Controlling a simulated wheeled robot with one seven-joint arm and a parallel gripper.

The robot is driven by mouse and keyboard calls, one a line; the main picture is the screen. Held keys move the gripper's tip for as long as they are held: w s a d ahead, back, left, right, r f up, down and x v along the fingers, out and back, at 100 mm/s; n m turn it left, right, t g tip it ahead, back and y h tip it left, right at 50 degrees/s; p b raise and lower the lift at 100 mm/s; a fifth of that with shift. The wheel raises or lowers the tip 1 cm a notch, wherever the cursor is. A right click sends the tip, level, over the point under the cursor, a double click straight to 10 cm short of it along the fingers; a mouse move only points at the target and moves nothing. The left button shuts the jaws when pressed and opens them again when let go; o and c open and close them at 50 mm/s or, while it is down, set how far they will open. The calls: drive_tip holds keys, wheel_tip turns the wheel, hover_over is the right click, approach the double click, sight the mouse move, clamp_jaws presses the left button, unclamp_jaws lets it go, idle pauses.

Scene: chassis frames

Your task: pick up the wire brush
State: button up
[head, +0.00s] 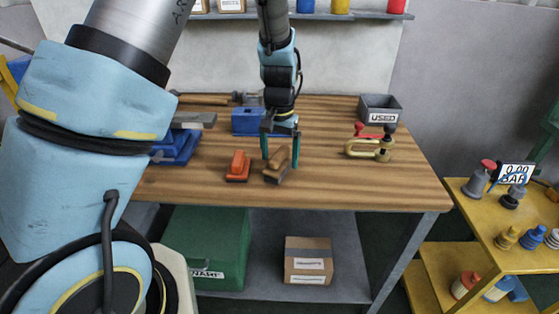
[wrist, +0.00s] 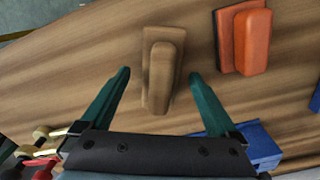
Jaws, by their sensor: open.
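A brown wooden brush (head: 276,168) lies on the workbench near its front edge in the head view; its bristles are hard to make out. It also shows in the wrist view (wrist: 162,68), lying lengthwise between and slightly beyond the fingertips. My gripper (head: 281,162) is open with green fingers on either side of the brush. In the wrist view my gripper (wrist: 160,75) has a gap between each finger and the brush, and no contact shows.
An orange block-shaped brush (head: 238,166) lies close on the left. A yellow clamp (head: 370,146) and a grey bin marked USED (head: 381,107) are on the right. A blue vise-like tool (head: 174,148) is at the left. Bare workbench (head: 330,185) lies to the right of the brush.

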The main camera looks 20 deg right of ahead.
drive_tip(key=shift+f, duration=1.35)
drive_tip(key=shift+c, duration=0.2)
clamp_jaws()
